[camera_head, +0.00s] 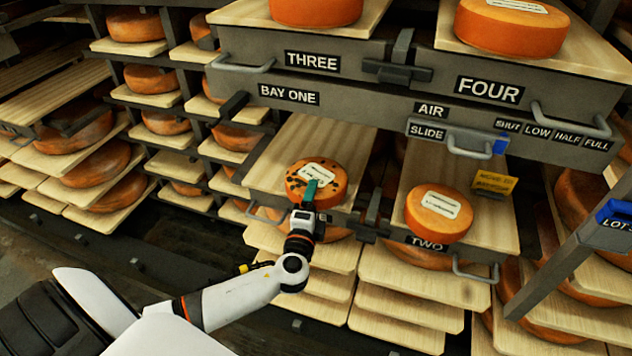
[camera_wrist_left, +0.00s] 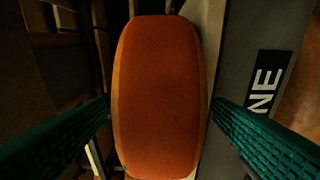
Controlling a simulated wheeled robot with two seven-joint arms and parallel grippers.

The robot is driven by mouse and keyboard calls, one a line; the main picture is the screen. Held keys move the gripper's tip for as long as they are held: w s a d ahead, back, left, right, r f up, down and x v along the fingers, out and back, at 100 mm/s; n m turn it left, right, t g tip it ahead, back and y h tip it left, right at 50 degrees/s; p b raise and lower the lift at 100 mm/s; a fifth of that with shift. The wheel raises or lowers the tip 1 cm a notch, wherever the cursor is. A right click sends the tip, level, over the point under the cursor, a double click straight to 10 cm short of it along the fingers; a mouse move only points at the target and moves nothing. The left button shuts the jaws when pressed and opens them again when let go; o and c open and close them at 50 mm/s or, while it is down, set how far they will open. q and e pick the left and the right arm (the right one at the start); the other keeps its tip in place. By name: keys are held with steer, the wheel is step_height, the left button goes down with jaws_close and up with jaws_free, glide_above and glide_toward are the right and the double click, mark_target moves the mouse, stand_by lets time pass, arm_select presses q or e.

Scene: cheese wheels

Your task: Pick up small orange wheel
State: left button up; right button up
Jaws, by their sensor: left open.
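A small orange wheel (camera_head: 334,176) with dark spots and a pale label sits on a wooden board (camera_head: 262,176) at the middle of the head view. My left gripper (camera_head: 311,190), with teal fingers, is at the near side of this wheel. In the left wrist view an orange wheel (camera_wrist_left: 158,95) fills the space between the two teal ridged fingers (camera_wrist_left: 160,110). The fingers are open, one on each side, with narrow gaps; I cannot tell if either touches. Another small orange wheel (camera_head: 428,222), plain with a pale label, sits on the board to the right.
Above are drawers marked THREE (camera_head: 312,62) and FOUR (camera_head: 490,90), bearing orange wheels. A grey post with a latch (camera_head: 372,215) stands between the two lower boards. A yellow tag (camera_head: 493,183) is at right. Shelves of larger wheels (camera_head: 97,163) fill the left.

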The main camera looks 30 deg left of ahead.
arm_select(q)
jaws_close()
steer(key=shift+w+a+r, duration=0.1)
steer(key=shift+w+r, duration=0.05)
steer(key=shift+r, duration=0.35)
step_height(320, 180, up, 9)
steer(key=shift+r+p, duration=0.2)
steer(key=shift+p, duration=0.7)
steer(key=s+d+r+m+t+h+p, duration=0.1)
steer(key=s+d+m+h, duration=0.3)
steer(key=s+d, duration=0.9)
steer(key=s+r+h+p, duration=0.1)
steer(key=s+h, duration=0.1)
steer(key=shift+h, duration=0.4)
